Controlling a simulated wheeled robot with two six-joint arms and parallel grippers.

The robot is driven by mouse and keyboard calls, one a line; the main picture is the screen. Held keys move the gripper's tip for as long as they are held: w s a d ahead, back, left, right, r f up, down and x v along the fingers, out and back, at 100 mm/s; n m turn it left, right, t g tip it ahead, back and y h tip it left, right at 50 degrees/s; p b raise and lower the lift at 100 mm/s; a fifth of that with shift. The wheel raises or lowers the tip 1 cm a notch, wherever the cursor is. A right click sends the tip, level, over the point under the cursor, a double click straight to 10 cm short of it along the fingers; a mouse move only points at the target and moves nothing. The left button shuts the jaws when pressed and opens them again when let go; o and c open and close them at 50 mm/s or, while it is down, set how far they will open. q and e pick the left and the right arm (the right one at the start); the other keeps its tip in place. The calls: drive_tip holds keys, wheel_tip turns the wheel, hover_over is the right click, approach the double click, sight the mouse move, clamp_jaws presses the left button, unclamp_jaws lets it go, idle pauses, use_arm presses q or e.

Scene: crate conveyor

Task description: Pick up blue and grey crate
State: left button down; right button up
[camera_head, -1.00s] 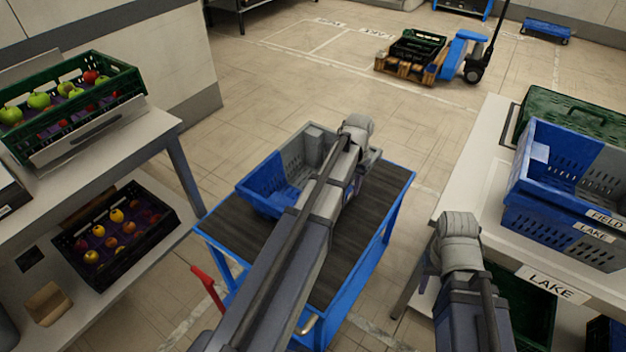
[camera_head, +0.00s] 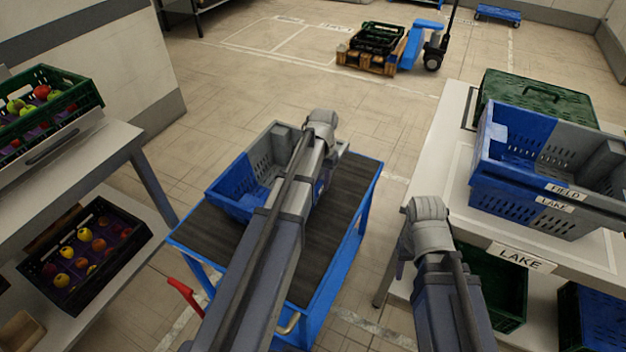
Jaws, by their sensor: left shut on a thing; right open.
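A blue and grey crate (camera_head: 232,192) sits on the dark top of a blue cart (camera_head: 352,215), blue at the left and grey at the right. My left arm passes over it and covers much of its right part. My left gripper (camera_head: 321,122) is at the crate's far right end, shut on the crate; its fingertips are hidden. My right gripper (camera_head: 425,212) is open and empty, left of the right-hand table's front edge. More blue and grey crates (camera_head: 515,180), labelled FIELD and LAKE, are stacked on that table.
A green crate (camera_head: 535,97) stands behind the stack on the table (camera_head: 440,170). Fruit crates (camera_head: 60,120) are on the left shelf unit. A pallet truck (camera_head: 412,48) with dark crates stands at the back. The floor behind the cart is clear.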

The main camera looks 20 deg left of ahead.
use_arm(q)
wheel_tip(320, 180, up, 10)
drive_tip(key=p, duration=0.9)
drive_tip(key=shift+f, duration=0.1)
